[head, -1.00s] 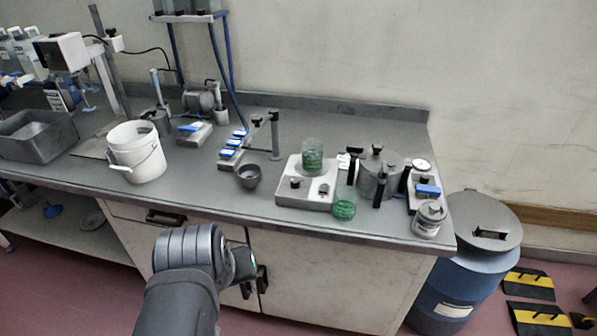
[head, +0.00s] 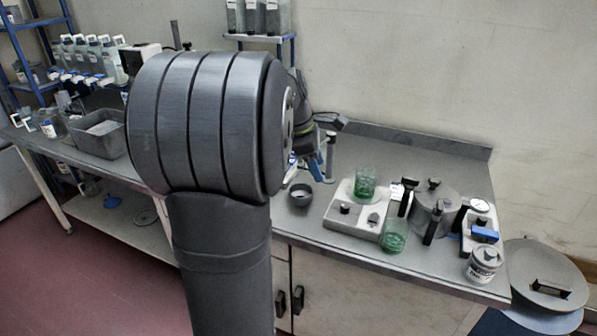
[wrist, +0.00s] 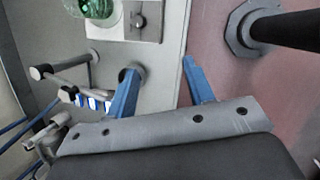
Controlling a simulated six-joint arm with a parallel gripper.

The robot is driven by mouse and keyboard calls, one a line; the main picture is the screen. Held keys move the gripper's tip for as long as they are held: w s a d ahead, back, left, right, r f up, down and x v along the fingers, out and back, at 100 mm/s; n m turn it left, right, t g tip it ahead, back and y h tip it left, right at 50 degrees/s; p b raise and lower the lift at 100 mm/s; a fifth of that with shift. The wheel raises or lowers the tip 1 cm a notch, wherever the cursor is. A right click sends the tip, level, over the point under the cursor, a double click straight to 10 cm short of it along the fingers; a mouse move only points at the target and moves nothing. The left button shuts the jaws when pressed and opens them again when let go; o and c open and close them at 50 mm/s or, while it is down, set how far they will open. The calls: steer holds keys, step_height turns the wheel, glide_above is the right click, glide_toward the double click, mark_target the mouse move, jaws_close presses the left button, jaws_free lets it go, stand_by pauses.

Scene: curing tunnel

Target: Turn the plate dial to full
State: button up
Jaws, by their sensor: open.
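The white plate (head: 330,222) stands on the bench right of centre in the head view. Its front has a dark round knob (head: 345,208) and a smaller grey control (head: 374,218); I cannot read either setting. A beaker of green liquid (head: 365,184) sits on the plate. My arm partly hides the gripper in the head view.
A second green beaker (head: 394,236) stands close at the plate's front right corner. A small grey bowl (head: 300,195) is left of the plate. A grey lidded pot (head: 432,212) and a labelled jar (head: 483,265) are to the right.

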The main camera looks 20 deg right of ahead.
mark_target(345, 205)
steer(key=w+d+f+n+g, duration=0.1)
steer(key=w+d+f+n, duration=0.2)
steer(key=w+d, duration=0.2)
steer(key=x, duration=1.6)
steer(key=shift+s+d+f, duration=0.2)
steer(key=shift+d+f, duration=0.05)
steer(key=shift+f, duration=0.1)
steer(key=c, duration=1)
